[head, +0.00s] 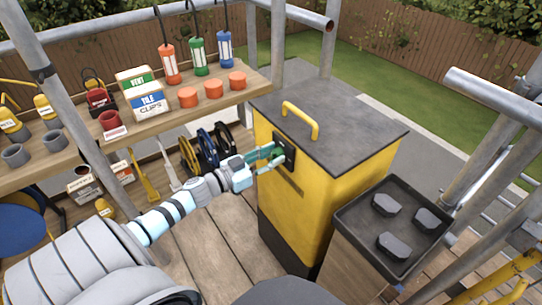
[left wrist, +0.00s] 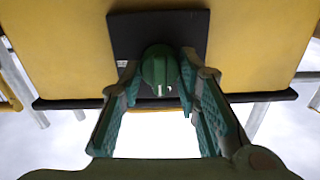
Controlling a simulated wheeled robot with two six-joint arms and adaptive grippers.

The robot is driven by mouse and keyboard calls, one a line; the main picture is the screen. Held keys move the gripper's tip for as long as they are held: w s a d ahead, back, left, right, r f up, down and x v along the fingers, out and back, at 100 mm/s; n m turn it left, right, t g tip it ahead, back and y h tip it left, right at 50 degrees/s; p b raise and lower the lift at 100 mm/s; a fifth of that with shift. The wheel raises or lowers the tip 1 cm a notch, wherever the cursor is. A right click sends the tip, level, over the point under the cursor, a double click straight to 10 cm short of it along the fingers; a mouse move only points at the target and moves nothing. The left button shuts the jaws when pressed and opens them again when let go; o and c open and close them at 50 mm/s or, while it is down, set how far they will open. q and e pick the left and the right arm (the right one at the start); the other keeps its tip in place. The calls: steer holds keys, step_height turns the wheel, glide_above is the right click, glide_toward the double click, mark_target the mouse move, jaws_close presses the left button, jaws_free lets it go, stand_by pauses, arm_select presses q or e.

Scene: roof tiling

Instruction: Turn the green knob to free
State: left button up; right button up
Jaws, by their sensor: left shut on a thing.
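The green knob (left wrist: 158,66) sits on a black square plate (left wrist: 190,22) on the yellow cabinet (head: 280,200). In the left wrist view a white mark shows on the knob's lower part. My left gripper (head: 275,160) reaches the cabinet's left face from the left. In the left wrist view its two green fingers stand on either side of the knob, shut on it. In the head view the fingers mostly hide the knob; the black plate (head: 290,152) shows behind them. My right gripper is not in view.
The cabinet has a dark top with a yellow handle (head: 300,118). A black tray (head: 350,213) with dark grey blocks stands in front right of it. A wooden shelf (head: 215,106) with lamps, boxes and orange cups stands at the back left. Scaffold poles (head: 490,92) stand at right.

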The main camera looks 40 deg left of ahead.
arm_select(q)
steer(key=m+p, duration=0.1)
steer(key=m, duration=0.7)
steer(key=shift+d+f, duration=0.1)
steer(key=m, duration=0.4)
steer(key=shift+f+m, duration=0.1)
steer(key=shift+m, duration=0.2)
steer(key=m, duration=0.4)
steer(key=shift+m, duration=0.4)
steer(key=shift+s, duration=0.1)
steer(key=o, duration=1.2)
steer(key=shift+c, duration=0.2)
